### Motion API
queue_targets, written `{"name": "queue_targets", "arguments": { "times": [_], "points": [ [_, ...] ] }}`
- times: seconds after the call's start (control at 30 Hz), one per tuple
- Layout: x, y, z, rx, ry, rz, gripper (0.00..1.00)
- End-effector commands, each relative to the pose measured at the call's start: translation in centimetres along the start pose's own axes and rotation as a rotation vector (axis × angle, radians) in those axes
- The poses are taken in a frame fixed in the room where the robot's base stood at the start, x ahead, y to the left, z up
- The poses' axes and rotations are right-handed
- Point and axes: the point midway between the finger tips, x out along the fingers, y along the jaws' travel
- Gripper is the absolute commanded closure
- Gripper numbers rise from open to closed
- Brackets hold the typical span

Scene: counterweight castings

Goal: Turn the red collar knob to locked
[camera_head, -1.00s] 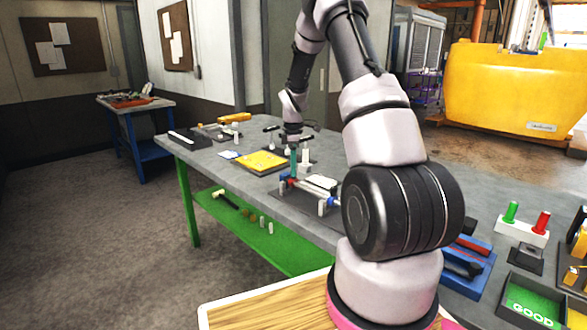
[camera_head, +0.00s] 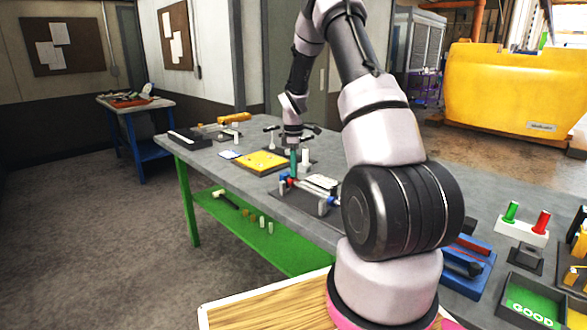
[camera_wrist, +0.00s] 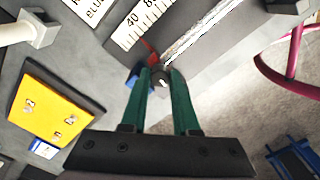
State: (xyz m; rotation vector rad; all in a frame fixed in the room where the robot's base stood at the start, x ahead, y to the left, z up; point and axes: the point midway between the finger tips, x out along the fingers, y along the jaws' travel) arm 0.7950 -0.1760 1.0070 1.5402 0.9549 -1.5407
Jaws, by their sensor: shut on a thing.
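My gripper (camera_wrist: 161,82) has green fingers pointing down at the slide fixture on the bench; it also shows in the head view (camera_head: 293,158). Its fingertips are shut on a small round grey-topped part, which I take to be the red collar knob. A red piece of the knob (camera_wrist: 151,50) sticks out just beyond the fingertips. A blue block (camera_wrist: 133,78) sits beside the left finger. The fixture's scale plate (camera_wrist: 143,22) with numbers lies past the knob. Most of the collar is hidden by the fingers, and no lock marking is readable.
A yellow plate (camera_wrist: 45,103) on a dark base lies left of the gripper; it also shows on the bench in the head view (camera_head: 262,162). A white post (camera_wrist: 17,32) stands near it. The bench edge drops to the floor at the right of the wrist view.

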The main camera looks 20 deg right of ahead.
Motion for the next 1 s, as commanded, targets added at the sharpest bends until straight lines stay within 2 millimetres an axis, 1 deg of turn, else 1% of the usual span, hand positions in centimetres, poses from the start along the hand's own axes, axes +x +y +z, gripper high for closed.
{"name": "queue_targets", "arguments": {
  "times": [0.27, 1.0],
  "points": [
    [-0.06, 0.03, -0.06, 0.195, 0.0, 0.001, 1.0],
    [-0.08, 0.05, -0.1, 0.898, 0.001, 0.002, 1.0]
  ]
}}
